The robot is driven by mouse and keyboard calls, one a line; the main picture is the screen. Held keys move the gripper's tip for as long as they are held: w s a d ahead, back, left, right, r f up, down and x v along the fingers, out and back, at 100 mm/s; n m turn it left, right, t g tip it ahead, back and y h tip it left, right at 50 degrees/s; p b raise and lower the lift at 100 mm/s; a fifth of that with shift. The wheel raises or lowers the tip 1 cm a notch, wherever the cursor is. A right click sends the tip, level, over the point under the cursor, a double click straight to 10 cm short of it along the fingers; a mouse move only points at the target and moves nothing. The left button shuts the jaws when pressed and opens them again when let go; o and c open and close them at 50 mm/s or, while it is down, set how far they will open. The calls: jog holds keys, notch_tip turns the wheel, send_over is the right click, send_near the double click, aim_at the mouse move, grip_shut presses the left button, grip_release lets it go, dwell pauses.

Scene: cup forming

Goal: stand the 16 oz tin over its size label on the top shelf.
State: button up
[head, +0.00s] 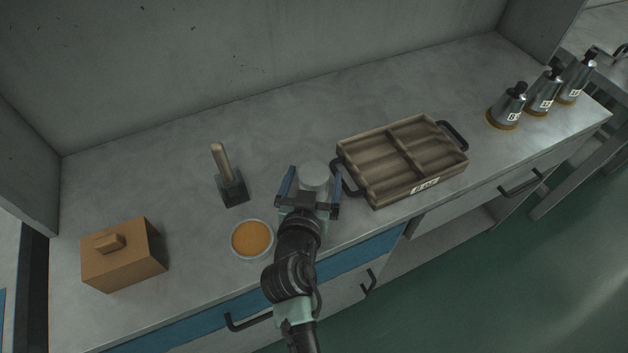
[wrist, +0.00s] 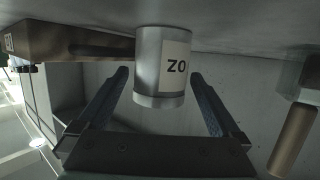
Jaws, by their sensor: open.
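A grey metal tin (head: 314,176) stands on the counter, left of the wooden tray. In the wrist view the tin (wrist: 162,66) hangs from the top edge of the picture, as that view is upside down. Its pale label shows inverted letters that read "OZ"; the size number is out of sight. My gripper (head: 312,188) is open, with one finger on each side of the tin. In the wrist view my gripper (wrist: 160,92) has visible gaps between both blue fingers and the tin. The top shelf and its size labels are not in view.
The wooden tray (head: 372,194) with handles sits close on the right. A dish of orange stuff (head: 252,239) and a dark block with an upright handle (head: 233,190) stand left. A lidded box (head: 124,256) is farther left. Several labelled metal cones (head: 509,108) stand far right.

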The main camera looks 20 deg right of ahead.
jog(key=shift+w+d, duration=0.15)
jog(key=c, duration=1.6)
